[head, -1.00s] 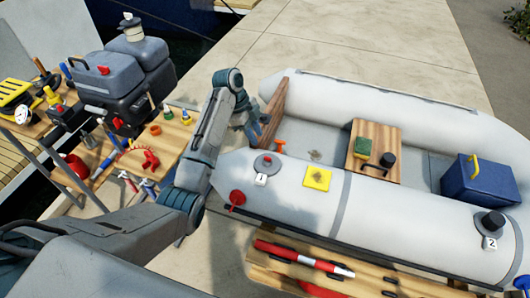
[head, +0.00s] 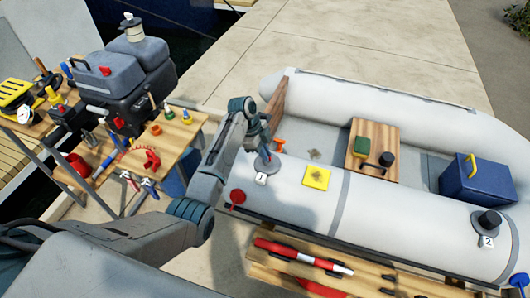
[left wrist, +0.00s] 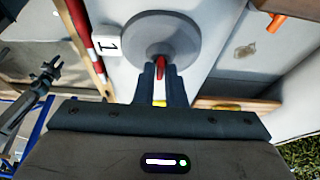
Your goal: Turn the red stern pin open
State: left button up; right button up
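The red stern pin (left wrist: 160,67) stands at the edge of a round grey valve base (left wrist: 160,38) on the boat's near tube, beside a white tag marked 1 (left wrist: 106,45). In the head view, the valve base (head: 266,166) is partly behind my left gripper (head: 265,147). In the left wrist view, the two dark fingertips of this gripper (left wrist: 160,72) lie on either side of the red pin, close against it. The gripper appears shut on the pin. My right gripper does not show in the head view.
A red cap (head: 237,196) and a yellow patch (head: 317,178) are on the near tube. A black valve (head: 488,222) tagged 2 is farther right. A wooden bench (head: 265,279) with a red and white flare (head: 290,253) stands in front.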

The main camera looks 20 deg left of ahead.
pick_arm(q)
grip_shut()
